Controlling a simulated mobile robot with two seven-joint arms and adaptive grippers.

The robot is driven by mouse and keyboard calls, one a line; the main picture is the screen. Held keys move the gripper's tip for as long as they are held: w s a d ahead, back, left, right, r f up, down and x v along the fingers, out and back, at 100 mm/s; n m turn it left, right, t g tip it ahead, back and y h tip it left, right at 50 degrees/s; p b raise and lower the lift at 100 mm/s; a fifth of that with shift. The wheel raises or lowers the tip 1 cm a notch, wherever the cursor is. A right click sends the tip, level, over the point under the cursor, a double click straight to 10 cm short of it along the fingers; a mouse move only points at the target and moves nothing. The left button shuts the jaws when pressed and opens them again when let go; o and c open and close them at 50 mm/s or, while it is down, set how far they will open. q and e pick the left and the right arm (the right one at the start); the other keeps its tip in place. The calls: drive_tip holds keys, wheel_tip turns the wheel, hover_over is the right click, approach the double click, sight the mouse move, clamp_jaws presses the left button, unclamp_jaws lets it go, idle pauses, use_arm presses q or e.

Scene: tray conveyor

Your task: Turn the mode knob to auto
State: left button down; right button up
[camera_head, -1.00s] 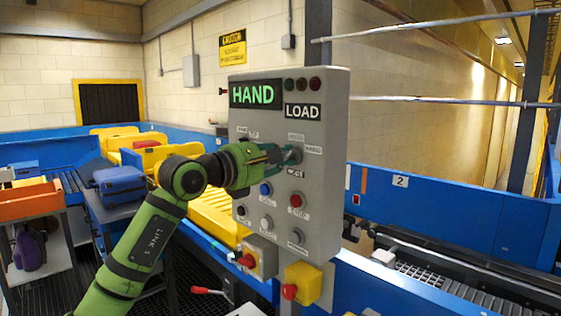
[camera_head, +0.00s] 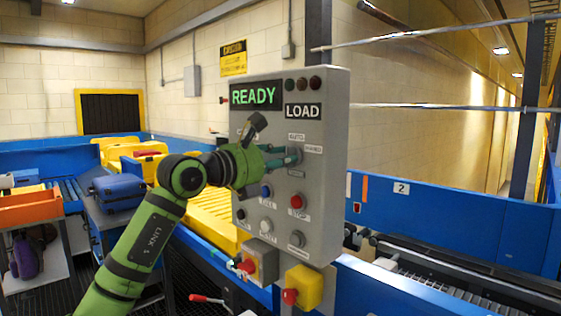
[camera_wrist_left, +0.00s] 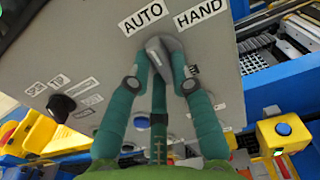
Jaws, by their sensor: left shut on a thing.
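The grey control panel (camera_head: 335,180) stands upright in front of me, and its display (camera_head: 254,96) reads READY in green. My left gripper (camera_head: 294,157) is at the panel's upper right, its fingers shut on the mode knob (camera_wrist_left: 157,46). In the left wrist view, the fingers (camera_wrist_left: 160,78) lie on either side of the grey knob. The AUTO label (camera_wrist_left: 143,18) is just above the knob, and the HAND label (camera_wrist_left: 200,12) is to its right. The knob's visible end appears to lean towards AUTO. The fingers hide part of it. My right gripper is out of view.
A LOAD sign (camera_head: 303,111) is above the knob. Blue conveyor rails (camera_head: 455,225) run behind on the right.

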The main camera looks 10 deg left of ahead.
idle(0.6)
use_arm(q)
drive_tip(key=c, duration=1.1)
unclamp_jaws()
drive_tip(key=v, duration=1.2)
